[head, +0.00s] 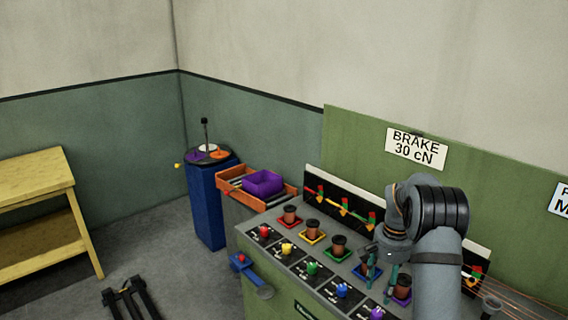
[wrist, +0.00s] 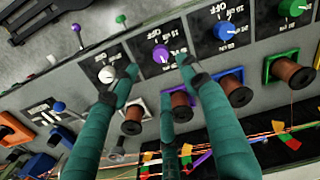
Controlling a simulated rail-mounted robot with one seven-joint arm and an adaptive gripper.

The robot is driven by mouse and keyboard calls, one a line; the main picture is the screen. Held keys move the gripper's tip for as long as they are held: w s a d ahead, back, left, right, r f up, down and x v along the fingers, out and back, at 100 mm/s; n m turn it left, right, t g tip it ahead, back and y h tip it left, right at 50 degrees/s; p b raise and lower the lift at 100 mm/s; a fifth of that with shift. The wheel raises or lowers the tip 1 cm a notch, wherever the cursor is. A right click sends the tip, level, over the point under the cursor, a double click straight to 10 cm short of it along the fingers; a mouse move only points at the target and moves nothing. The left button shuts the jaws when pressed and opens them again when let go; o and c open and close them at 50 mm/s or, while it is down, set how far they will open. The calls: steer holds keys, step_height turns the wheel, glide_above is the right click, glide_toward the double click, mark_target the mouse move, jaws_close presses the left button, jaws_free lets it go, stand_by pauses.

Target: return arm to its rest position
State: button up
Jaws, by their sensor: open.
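My gripper (head: 379,284) hangs at the end of my bent arm over the right part of the grey console (head: 270,215). In the wrist view my gripper's teal fingers (wrist: 157,72) are spread apart with nothing held between them. Beyond them are a purple knob (wrist: 161,54), a white knob (wrist: 106,74) and a copper spool on a purple square (wrist: 180,106). The fingers overlap these in the picture; I cannot tell the exact gap to the panel. In the head view my arm hides part of the console's right end.
Copper spools stand on coloured squares, among them a green one (head: 339,246), in front of a black back panel (head: 330,196). An orange tray with a purple bin (head: 262,183) and a blue pedestal (head: 206,205) stand left. A yellow bench (head: 40,180) is far left.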

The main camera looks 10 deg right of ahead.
mark_target(377, 312)
step_height(377, 312, down, 11)
steer(key=shift+r, duration=0.1)
stand_by(0.3)
